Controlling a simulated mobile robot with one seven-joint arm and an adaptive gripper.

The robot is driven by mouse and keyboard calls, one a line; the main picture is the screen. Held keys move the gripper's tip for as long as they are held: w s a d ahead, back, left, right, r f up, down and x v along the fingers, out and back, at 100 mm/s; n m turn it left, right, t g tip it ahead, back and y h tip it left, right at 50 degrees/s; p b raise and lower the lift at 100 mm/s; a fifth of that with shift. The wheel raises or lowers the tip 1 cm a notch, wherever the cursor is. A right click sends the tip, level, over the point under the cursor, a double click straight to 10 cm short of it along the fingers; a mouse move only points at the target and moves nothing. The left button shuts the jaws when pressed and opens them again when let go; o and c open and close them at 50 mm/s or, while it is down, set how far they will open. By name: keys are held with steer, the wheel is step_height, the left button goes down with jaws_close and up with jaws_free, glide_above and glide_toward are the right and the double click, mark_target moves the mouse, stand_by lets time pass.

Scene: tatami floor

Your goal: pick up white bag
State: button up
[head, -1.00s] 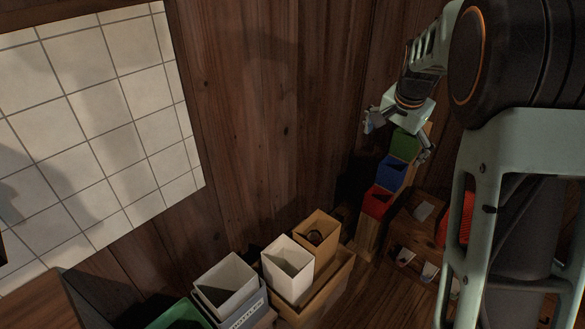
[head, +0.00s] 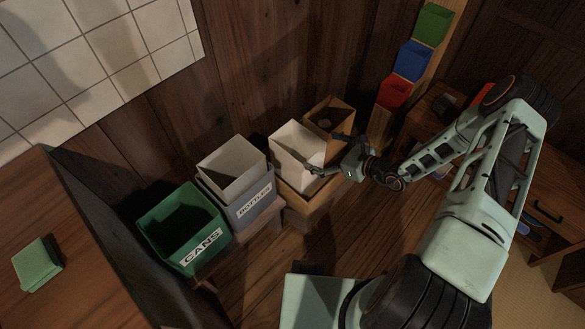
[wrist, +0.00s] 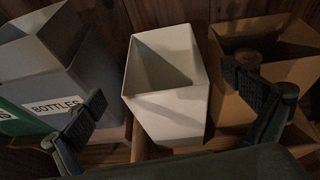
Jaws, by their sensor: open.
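The white bag (head: 297,152) is a tall, open-topped, box-like white container standing upright on a wooden stand, between the bottles bin and a brown box. In the wrist view the white bag (wrist: 165,105) is in the middle, with its open top facing the camera. My gripper (head: 326,156) is open and empty at the right front of the bag. In the wrist view its two fingers are spread, one on each side of the bag in the picture. I cannot tell whether either finger touches it.
A grey bottles bin (head: 250,205) with a pale liner (head: 232,170) stands to the left, then a green cans bin (head: 186,228). The brown box (head: 331,117) is close on the right. Red, blue and green bins (head: 411,62) stand farther right. A wooden wall rises behind.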

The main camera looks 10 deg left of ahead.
steer(key=w+a+f+m+b, duration=0.1)
steer(key=w+a+f+b, duration=0.2)
steer(key=w+a+f, duration=0.2)
steer(key=w+a, duration=0.1)
steer(key=a, duration=0.2)
steer(key=shift+t, duration=0.3)
steer(key=c, duration=1)
